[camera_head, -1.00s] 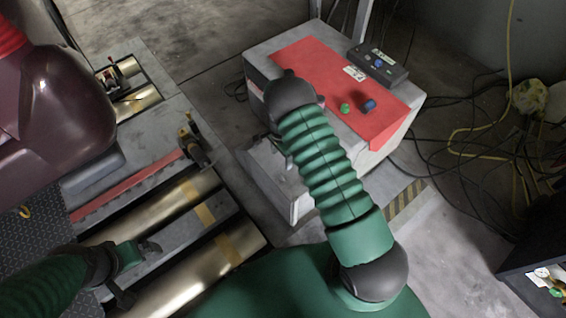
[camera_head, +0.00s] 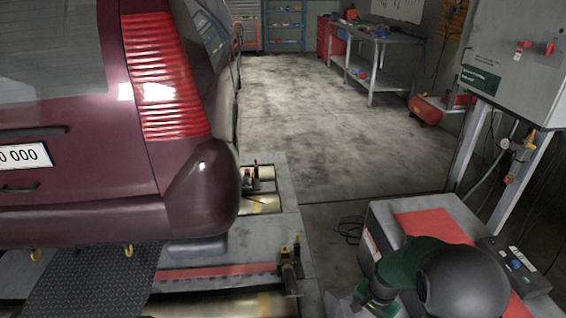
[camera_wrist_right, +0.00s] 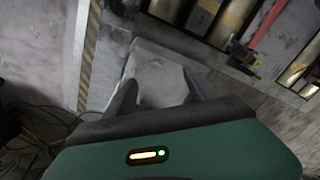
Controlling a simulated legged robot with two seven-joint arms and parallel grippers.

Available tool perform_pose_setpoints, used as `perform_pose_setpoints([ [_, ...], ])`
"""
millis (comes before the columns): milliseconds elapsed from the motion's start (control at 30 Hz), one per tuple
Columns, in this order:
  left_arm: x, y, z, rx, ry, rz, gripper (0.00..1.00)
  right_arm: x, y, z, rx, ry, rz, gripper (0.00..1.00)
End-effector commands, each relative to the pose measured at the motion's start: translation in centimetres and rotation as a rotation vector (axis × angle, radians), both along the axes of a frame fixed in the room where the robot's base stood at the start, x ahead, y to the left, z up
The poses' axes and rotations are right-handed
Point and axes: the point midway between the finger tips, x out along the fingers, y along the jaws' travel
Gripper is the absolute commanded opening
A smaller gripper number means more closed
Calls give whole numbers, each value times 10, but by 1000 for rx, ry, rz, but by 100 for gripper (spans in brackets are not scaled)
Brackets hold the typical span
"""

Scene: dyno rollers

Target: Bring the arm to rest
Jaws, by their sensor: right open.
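My right arm (camera_head: 405,262), green with a large dark round joint, is in the lower right of the head view. It is bent in front of the grey cabinet with the red top. In the right wrist view my right gripper (camera_wrist_right: 160,90) is open, its two dark fingers apart with nothing between them. A pale grey surface (camera_wrist_right: 158,75) lies beyond the fingertips. The fingers cannot be made out in the head view. My left arm and gripper are not in view.
The red-topped cabinet (camera_head: 440,222) carries a control box (camera_head: 515,262) close to my arm. A maroon car (camera_head: 185,215) stands at left over the rollers (camera_head: 225,303). A grey wall box (camera_head: 515,65) hangs at right. The floor (camera_head: 320,120) behind is clear.

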Motion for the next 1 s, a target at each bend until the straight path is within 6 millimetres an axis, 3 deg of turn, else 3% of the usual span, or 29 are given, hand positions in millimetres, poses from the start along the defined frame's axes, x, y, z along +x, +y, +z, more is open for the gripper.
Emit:
perform_pose_setpoints([
  [33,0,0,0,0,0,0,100,-13,11,20,-10,-25,115,65],
  [100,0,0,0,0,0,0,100,-33,24,39,-32,-51,281,65],
  [400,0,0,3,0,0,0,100,-114,56,86,-159,-140,870,65],
  [433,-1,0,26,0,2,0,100,-111,55,108,-155,-137,858,65],
  [667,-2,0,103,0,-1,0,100,-110,54,182,-151,-131,849,65],
  [800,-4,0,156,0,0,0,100,-111,54,236,-151,-131,848,65],
  [900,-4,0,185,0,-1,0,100,-111,54,264,-150,-131,847,65],
  [1000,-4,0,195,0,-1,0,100,-110,54,274,-149,-130,846,65],
])
